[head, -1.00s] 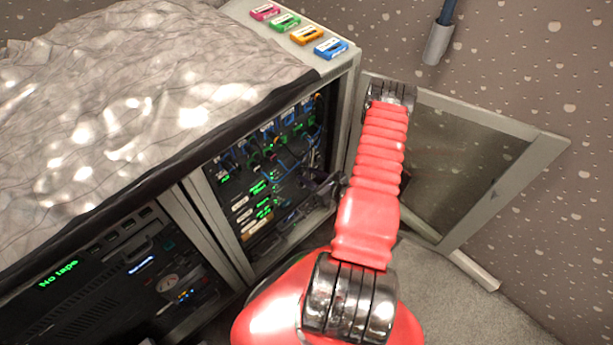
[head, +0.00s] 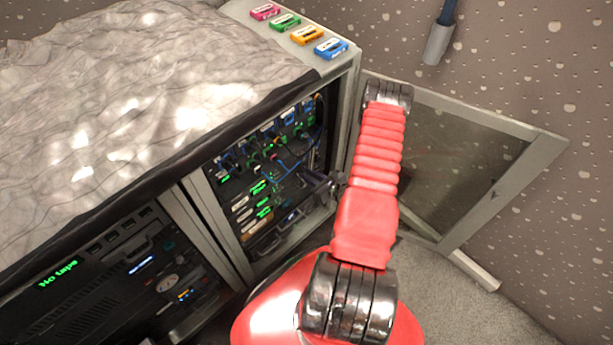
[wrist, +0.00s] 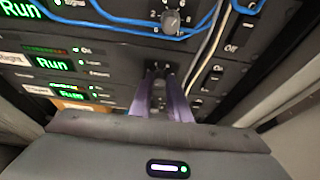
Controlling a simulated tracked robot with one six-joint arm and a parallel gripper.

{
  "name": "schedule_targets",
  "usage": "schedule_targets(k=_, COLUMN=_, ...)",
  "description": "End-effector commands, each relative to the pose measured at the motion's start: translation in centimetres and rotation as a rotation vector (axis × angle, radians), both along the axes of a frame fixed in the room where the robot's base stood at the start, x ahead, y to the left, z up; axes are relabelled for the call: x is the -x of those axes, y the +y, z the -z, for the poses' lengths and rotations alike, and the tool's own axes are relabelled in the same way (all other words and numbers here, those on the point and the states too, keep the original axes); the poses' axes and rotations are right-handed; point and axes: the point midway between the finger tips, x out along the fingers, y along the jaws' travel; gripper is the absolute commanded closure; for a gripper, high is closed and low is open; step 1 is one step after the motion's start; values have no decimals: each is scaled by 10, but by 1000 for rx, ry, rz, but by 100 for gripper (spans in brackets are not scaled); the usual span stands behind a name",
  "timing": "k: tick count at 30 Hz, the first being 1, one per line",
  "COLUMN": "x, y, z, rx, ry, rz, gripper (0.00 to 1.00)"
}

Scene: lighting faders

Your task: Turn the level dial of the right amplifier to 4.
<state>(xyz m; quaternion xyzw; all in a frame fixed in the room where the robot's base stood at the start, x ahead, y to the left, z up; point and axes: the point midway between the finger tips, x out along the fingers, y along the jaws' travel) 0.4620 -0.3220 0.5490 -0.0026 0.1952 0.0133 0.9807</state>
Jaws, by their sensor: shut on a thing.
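My gripper (wrist: 159,72) is shut on a small dark dial in the wrist view. Its two purple fingers stand on either side of the dial and hide most of it, so its pointer and setting cannot be read. The amplifier front (wrist: 120,62) behind the fingers is black, with a green "Run" display (wrist: 50,65) and a white label that ends in "ight", cut off at the left edge. In the head view my gripper (head: 318,187) is dark and small at the open rack, partly hidden by my red arm.
Another dial (wrist: 170,21) with numbers around it sits on the unit above. Blue cables (wrist: 130,30) and pale cables (wrist: 210,40) hang close to the fingers. The open rack door (head: 515,190) stands right of my arm. Several coloured cassettes (head: 307,35) lie on top.

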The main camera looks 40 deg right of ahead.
Motion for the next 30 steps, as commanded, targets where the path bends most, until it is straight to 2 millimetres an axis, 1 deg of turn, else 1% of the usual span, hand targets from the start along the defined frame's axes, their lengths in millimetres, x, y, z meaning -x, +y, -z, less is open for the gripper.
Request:
schedule_targets(k=1, x=0, y=8, z=0, rx=-2, ry=1, rz=-2, gripper=100)
schedule_targets(k=8, x=0, y=2, z=0, rx=-18, ry=0, rz=-4, gripper=100)
schedule_targets(k=14, x=0, y=0, z=0, rx=-75, ry=2, rz=-4, gripper=100)
schedule_targets(k=20, x=0, y=-1, z=1, rx=-185, ry=6, rz=-5, gripper=100)
schedule_targets(k=30, x=0, y=-5, z=2, rx=-458, ry=14, rz=-3, gripper=100)
